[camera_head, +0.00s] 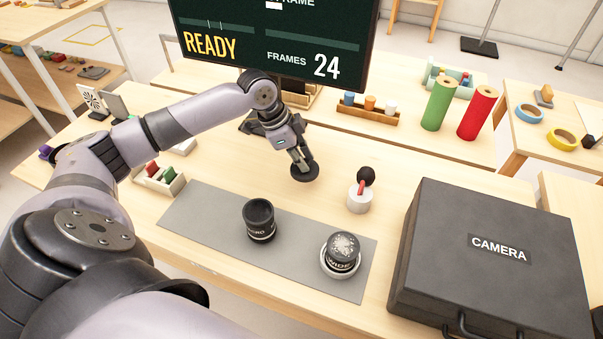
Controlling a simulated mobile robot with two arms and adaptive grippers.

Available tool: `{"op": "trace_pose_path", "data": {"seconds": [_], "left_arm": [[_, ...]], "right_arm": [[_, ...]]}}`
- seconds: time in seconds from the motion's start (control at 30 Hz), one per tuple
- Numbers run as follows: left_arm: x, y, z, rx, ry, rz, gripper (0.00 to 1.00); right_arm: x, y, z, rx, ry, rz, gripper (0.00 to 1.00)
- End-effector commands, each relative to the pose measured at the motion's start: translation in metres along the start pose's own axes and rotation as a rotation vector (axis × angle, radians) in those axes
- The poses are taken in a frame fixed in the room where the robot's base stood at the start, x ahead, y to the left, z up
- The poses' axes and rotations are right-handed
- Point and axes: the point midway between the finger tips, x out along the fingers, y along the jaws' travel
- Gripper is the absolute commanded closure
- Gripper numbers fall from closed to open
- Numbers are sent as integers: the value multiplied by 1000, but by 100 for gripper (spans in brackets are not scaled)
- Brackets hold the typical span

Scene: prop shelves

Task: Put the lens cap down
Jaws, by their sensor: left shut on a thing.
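My left gripper (301,158) is shut on a black disc, the lens cap (304,174), and holds it past the far edge of the grey mat (196,210). Whether the cap touches the table is hard to tell. A black lens (259,222), its lettering partly readable, stands upright on the mat with a dark top. A second lens (342,248), marked WIDE, sits in a white ring-like holder at the mat's right end; its top is speckled grey. My right gripper is not in view.
A closed black case marked CAMERA (490,262) fills the right side. A small tray (158,182) lies at the left, and a screen (275,45) rises behind. Bare table surrounds the cap.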

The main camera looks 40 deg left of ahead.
Motion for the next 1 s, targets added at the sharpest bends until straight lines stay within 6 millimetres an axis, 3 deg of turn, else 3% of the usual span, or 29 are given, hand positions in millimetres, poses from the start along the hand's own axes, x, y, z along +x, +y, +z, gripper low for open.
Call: {"op": "trace_pose_path", "data": {"seconds": [0.17, 0.5, 0.87, 0.9, 1.0], "left_arm": [[16, 1, 6, 0, 1, 1, 100], [54, 4, 22, 0, 1, 2, 100], [58, 4, 24, 0, 0, 0, 100], [58, 4, 24, 0, 1, 0, 80], [58, 4, 24, 0, 1, 0, 73]], "right_arm": [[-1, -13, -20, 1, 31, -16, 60], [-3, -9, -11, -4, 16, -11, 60], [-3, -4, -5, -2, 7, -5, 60], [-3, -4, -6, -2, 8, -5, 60], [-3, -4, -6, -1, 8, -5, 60]]}}
